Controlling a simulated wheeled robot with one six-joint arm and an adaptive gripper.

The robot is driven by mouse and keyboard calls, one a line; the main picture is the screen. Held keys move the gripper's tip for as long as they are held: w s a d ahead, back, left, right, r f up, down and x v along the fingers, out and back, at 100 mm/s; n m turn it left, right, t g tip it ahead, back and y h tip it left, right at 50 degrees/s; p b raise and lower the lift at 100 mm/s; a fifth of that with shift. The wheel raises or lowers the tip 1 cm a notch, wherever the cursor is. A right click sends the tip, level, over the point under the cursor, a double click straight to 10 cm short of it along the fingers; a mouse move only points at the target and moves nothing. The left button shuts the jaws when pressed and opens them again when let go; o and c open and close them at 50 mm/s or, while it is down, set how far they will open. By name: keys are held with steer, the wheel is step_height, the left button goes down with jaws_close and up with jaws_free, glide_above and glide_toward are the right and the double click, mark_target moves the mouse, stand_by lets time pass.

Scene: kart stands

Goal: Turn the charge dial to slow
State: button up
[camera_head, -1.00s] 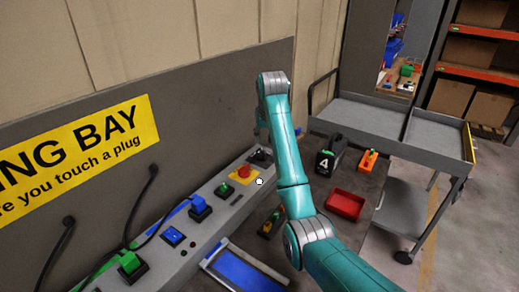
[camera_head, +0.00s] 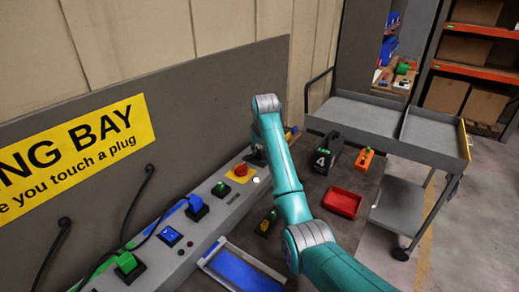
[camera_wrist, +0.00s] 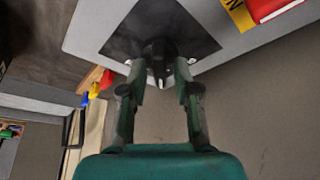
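The charge dial (camera_wrist: 158,48) is a dark round knob on a black square plate (camera_wrist: 190,25) in the wrist view. Small white marks show near it, too small to read. My gripper (camera_wrist: 160,72) is at the dial, its two fingers apart with the knob between and just beyond their tips. I cannot tell whether the fingers touch it. In the head view, the dial's dark plate (camera_head: 255,159) is at the far end of the grey charging panel (camera_head: 208,222), and my arm hides most of the knob and gripper.
A red button (camera_head: 241,170) on a yellow plate sits beside the dial. A green button (camera_head: 220,188) and a blue plug (camera_head: 196,206) are nearer along the panel. A grey wall board (camera_head: 215,105) rises behind. A red tray (camera_head: 342,202) and a grey cart (camera_head: 370,117) stand right.

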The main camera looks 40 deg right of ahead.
jaws_close()
steer(key=shift+n, duration=0.4)
steer(key=n+y, duration=0.1)
steer(key=n, duration=0.2)
steer(key=shift+d+n+y, duration=0.15)
steer(key=shift+n+y, duration=1.15)
steer(key=shift+n, duration=1.3)
steer(key=shift+o, duration=1.9)
jaws_free()
